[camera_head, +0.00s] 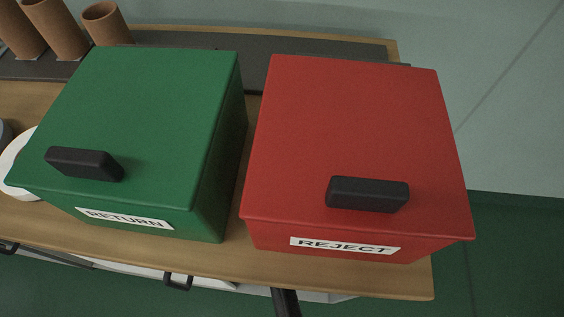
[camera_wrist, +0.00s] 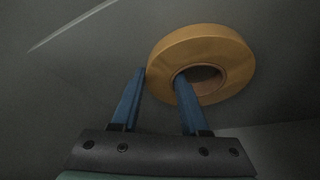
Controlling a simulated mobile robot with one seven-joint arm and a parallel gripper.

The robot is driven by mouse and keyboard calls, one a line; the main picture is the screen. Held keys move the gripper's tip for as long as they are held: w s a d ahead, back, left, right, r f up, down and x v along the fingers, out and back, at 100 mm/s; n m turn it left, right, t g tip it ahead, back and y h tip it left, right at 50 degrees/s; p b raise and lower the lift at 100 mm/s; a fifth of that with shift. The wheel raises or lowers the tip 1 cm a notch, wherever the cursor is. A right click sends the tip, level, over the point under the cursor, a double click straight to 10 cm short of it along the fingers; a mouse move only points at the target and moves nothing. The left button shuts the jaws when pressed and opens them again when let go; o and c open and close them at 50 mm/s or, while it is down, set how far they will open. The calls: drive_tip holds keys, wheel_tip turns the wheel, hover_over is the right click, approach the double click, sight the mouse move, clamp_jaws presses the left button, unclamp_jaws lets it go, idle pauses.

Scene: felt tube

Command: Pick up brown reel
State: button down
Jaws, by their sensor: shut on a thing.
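The brown reel (camera_wrist: 232,58), a flat yellow-brown ring with a round hole, is in the upper right of the wrist view. My gripper (camera_wrist: 160,76) has two blue fingers. One finger goes into the reel's hole and the other lies against its outer left side, so the gripper is shut on the reel's wall. Part of the wall is hidden behind the right finger. Neither the gripper nor this reel can be made out in the head view.
A green lidded box (camera_head: 160,110) marked RETURN and a red lidded box (camera_head: 350,130) marked REJECT stand side by side on a wooden-topped table (camera_head: 90,227). Several brown tubes (camera_head: 108,24) stand behind at left. A white round thing (camera_head: 20,163) is partly hidden by the green box.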

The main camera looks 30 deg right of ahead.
drive_tip(key=shift+r, duration=0.15)
drive_tip(key=shift+r+p, duration=0.85)
drive_tip(key=shift+p, duration=0.2)
wheel_tip(320, 180, up, 2)
drive_tip(key=shift+p, duration=1.05)
drive_tip(key=w+d+b, duration=0.1)
drive_tip(key=w+b, duration=0.3)
drive_tip(key=w, duration=0.1)
drive_tip(key=w+b, duration=0.4)
drive_tip(key=w, duration=0.1)
drive_tip(key=w+d+f+b, duration=0.1)
drive_tip(key=w+b, duration=0.3)
drive_tip(key=w, duration=0.2)
drive_tip(key=shift+d, duration=0.3)
drive_tip(key=shift+w+d+r+b, duration=0.1)
drive_tip(key=shift+w+r+b, duration=0.05)
drive_tip(key=shift+w+b, duration=0.3)
drive_tip(key=shift+w+d+r+b, duration=0.1)
drive_tip(key=shift+w+r+b, duration=0.1)
drive_tip(key=shift+w, duration=0.3)
